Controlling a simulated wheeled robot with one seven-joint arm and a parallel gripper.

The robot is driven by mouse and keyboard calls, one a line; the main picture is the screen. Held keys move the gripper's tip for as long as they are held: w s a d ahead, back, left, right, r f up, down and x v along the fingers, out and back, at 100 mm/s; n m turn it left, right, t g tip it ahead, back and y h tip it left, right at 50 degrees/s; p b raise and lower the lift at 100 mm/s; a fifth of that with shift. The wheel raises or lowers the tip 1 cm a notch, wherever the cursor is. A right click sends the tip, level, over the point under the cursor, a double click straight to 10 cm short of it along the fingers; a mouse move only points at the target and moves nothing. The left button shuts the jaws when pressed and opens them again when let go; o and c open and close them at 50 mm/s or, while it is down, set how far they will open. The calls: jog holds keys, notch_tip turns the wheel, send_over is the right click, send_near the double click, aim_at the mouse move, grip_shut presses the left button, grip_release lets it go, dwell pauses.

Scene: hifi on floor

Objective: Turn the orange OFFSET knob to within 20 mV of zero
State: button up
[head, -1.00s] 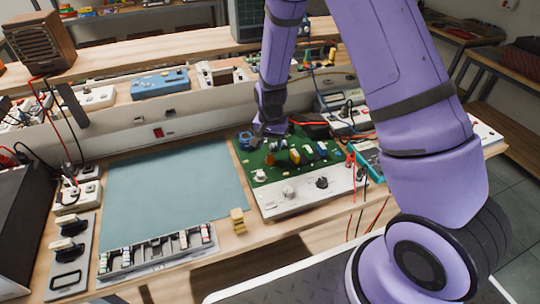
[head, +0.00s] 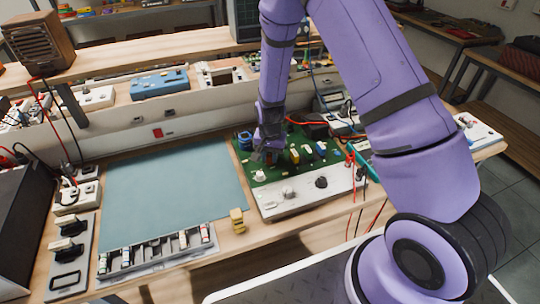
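The green circuit board (head: 272,177) stands on the bench behind a white front panel (head: 300,203). I cannot clearly pick out the orange OFFSET knob; my gripper covers part of the board's left middle. My gripper (head: 266,154) points down just over that part of the board. Its fingers are too small and dark to tell whether they are open or touching anything. A teal-edged meter (head: 372,169) lies right of the board, mostly hidden behind my arm, and its reading cannot be seen.
The panel carries a pale knob (head: 288,193) and a black knob (head: 321,182). Red and black leads (head: 352,175) run at the panel's right end. A yellow block (head: 237,220) stands left of it. The blue-grey mat (head: 170,190) is bare.

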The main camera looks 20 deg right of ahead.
aim_at(270, 155)
jog(key=shift+n, duration=1.9)
jog(key=o, duration=0.9)
notch_tip(270, 155, up, 11)
jog(key=shift+f, duration=0.1)
